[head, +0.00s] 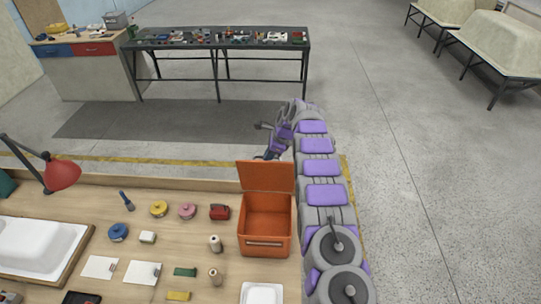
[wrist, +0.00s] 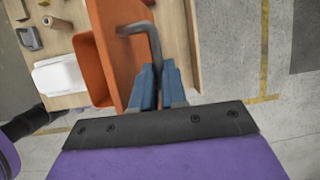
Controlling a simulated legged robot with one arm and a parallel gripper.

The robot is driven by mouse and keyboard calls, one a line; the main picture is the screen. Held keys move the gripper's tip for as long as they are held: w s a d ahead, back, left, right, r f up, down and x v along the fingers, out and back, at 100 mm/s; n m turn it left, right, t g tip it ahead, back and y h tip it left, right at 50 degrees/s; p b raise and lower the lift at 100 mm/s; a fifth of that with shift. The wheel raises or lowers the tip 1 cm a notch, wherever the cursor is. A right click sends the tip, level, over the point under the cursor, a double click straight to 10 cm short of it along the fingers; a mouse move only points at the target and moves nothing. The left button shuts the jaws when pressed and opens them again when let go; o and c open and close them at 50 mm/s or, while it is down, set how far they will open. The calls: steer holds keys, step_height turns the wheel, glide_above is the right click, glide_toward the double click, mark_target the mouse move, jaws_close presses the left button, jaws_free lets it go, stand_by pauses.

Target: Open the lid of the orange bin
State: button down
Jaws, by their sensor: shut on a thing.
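The orange bin (head: 266,246) stands at the right end of the workbench, its empty inside showing in the head view. Its lid (head: 266,177) is raised, roughly upright at the far edge. In the wrist view the bin (wrist: 90,60) is at left and the lid (wrist: 116,55) shows nearly edge-on. A bent grey metal handle (wrist: 153,42) stands off the lid's outer face. My gripper (wrist: 159,80) has its blue fingers shut on this handle. In the head view my gripper (head: 268,155) is behind the lid, partly hidden by it.
Beyond the workbench is open floor, with a dark table (head: 220,42) of small parts at the back.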

steer(key=shift+s+a+f, duration=0.2)
steer(key=shift+f, duration=0.1)
steer(key=c, duration=1.6)
jaws_free()
steer(key=o, duration=0.3)
steer(key=shift+w+a, duration=0.2)
steer(key=shift+w, duration=0.05)
steer(key=shift+o, duration=0.7)
steer(key=shift+a, duration=0.2)
steer(key=shift+d+r, duration=0.45)
steer(key=shift+r, duration=0.05)
steer(key=p+v, duration=0.1)
steer(key=v, duration=1.5)
steer(key=shift+a+r, duration=0.25)
steer(key=shift+a, duration=0.05)
steer(key=shift+a, duration=0.15)
